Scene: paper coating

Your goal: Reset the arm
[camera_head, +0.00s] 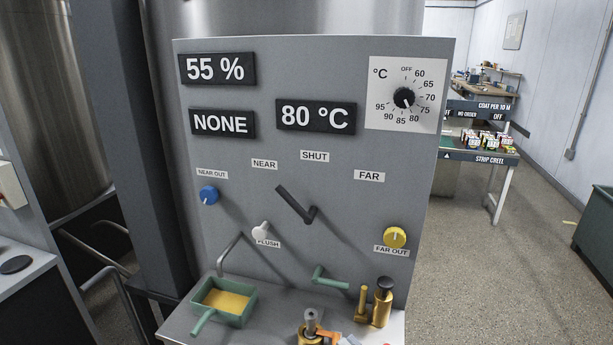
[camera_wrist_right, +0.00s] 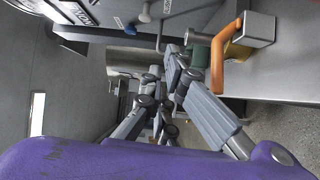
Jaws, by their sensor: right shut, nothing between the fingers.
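My right gripper (camera_wrist_right: 165,76) shows in the right wrist view, its grey linked fingers reaching away from the camera. It is shut, with nothing held between the fingers. It is near a grey surface with an orange bent handle (camera_wrist_right: 217,65) on a metal block (camera_wrist_right: 258,28) to its right in the picture; I see no contact with the handle. The head view shows no clear part of either gripper. My left gripper is in neither view.
A grey control panel (camera_head: 345,230) with knobs and a black lever (camera_head: 296,205) fills the head view. On its ledge stand a green tray (camera_head: 252,312) of yellow liquid, a brass-coloured fitting (camera_head: 382,305) and orange-and-metal parts (camera_head: 311,322). Open floor (camera_head: 480,270) lies right.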

